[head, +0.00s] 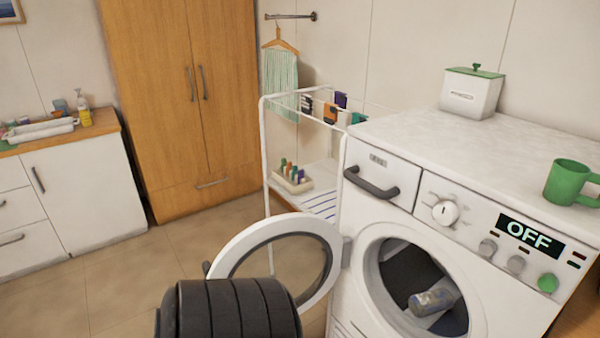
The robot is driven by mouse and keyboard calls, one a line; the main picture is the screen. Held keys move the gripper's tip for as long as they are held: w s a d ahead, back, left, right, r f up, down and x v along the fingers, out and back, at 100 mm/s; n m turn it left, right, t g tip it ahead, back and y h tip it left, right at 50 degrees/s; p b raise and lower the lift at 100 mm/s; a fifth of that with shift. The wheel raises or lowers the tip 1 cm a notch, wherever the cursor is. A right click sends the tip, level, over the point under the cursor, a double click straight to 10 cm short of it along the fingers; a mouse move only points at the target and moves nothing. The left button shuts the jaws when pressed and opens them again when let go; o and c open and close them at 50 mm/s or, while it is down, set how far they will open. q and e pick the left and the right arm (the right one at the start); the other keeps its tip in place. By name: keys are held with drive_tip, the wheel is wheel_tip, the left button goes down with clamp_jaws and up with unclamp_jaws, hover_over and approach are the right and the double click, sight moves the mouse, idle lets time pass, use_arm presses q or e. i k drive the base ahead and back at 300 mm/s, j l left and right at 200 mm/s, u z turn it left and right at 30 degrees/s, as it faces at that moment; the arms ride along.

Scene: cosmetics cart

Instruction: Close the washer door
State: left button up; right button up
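The white washer (388,217) stands at the right. Its round door (318,299), a white ring with a glass centre, stands open. It is swung out to the left from a hinge at the left of the drum opening. A small dark handle (206,269) shows at the door's left edge. A black ribbed part of my own body hides the door's lower left. A bluish-grey item (432,300) lies inside the open drum; I cannot tell what it is. The display (529,235) reads OFF. Neither of my grippers is in view.
A white drying rack (265,150) with small cloths stands behind the door, close to the washer. A green mug (568,182) and a white box with a green lid (471,93) stand on the washer top. Tile floor (130,275) is clear left of the door.

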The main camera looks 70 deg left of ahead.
sight(338, 248)
drive_tip(key=k+j+z, duration=0.1)
drive_tip(key=j, duration=0.3)
drive_tip(key=k+j, duration=0.1)
drive_tip(key=j, duration=0.25)
drive_tip(key=k+j+z, duration=0.15)
drive_tip(key=j, duration=0.6)
drive_tip(key=k+j+z, duration=0.15)
drive_tip(key=j, duration=0.25)
drive_tip(key=k+j, duration=0.15)
drive_tip(key=j, duration=0.2)
drive_tip(key=k+j, duration=0.15)
drive_tip(key=j, duration=0.2)
drive_tip(key=k+j, duration=0.1)
drive_tip(key=j, duration=0.2)
drive_tip(key=k+j, duration=0.15)
drive_tip(key=j, duration=0.2)
drive_tip(key=k+j, duration=0.1)
drive_tip(key=j, duration=0.2)
drive_tip(key=k+j+z, duration=0.1)
drive_tip(key=j, duration=0.25)
